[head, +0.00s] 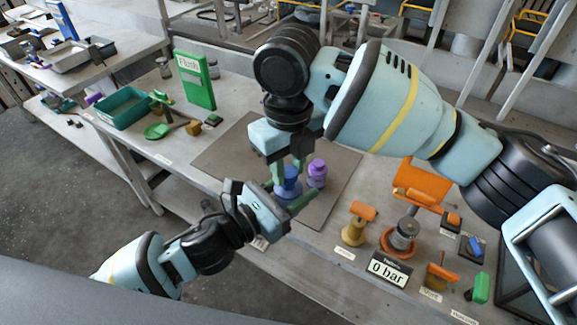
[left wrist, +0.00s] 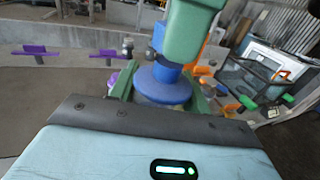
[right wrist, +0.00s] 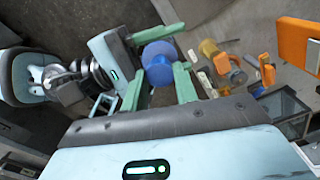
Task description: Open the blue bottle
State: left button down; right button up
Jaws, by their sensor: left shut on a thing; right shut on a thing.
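The blue bottle (head: 290,186) stands upright on the dark grey mat, with both grippers at it. My left gripper (head: 297,197) comes in low from the side and is shut on its body. In the left wrist view the bottle (left wrist: 163,86) sits between the green fingers. My right gripper (head: 289,168) reaches down from above and is shut on the bottle's cap, its fingers hiding much of the cap. In the right wrist view the blue round top (right wrist: 159,62) lies between the green fingertips.
A purple bottle (head: 317,174) stands close to the right of the blue one. The grey mat (head: 222,154) is clear to the left. Orange-handled fittings and a "0 bar" sign (head: 389,270) are at right. A teal tray (head: 122,107) and green "Flush" board (head: 196,82) are at left.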

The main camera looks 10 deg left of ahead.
aim_at(288, 171)
jog(key=shift+r, duration=0.15)
jog(key=shift+r, duration=2)
jog(key=shift+f, duration=0.1)
